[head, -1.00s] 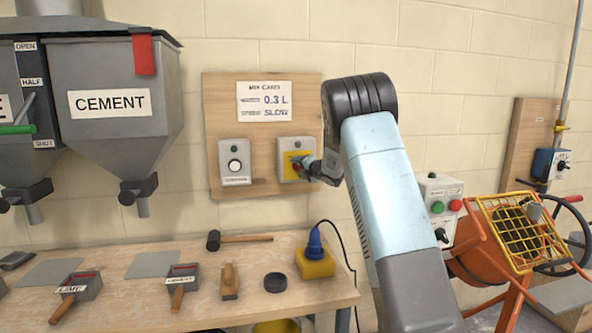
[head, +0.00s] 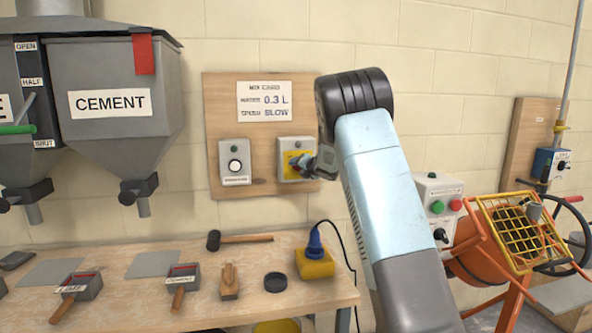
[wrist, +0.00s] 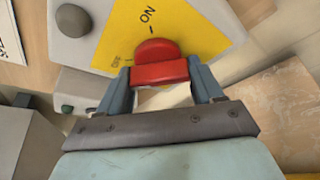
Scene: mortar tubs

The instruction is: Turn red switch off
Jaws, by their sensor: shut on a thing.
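The red switch (wrist: 158,66) is a red knob on a yellow plate (wrist: 122,33) marked ON and OFF in the wrist view. In the head view the yellow plate (head: 289,169) is on a grey box on the wooden wall board, and the gripper hides the knob. My gripper (head: 302,163) has reached the plate from the right. In the wrist view my gripper (wrist: 166,76) has its two blue-grey fingers on either side of the red knob, shut on it. I cannot tell which mark the knob points to.
A second grey box with a white button (head: 235,166) is on the board (head: 263,91) to the left, below a card reading 0.3 L and SLOW. A workbench (head: 200,305) with scoops and a mallet lies below. An orange mixer (head: 470,265) stands at right.

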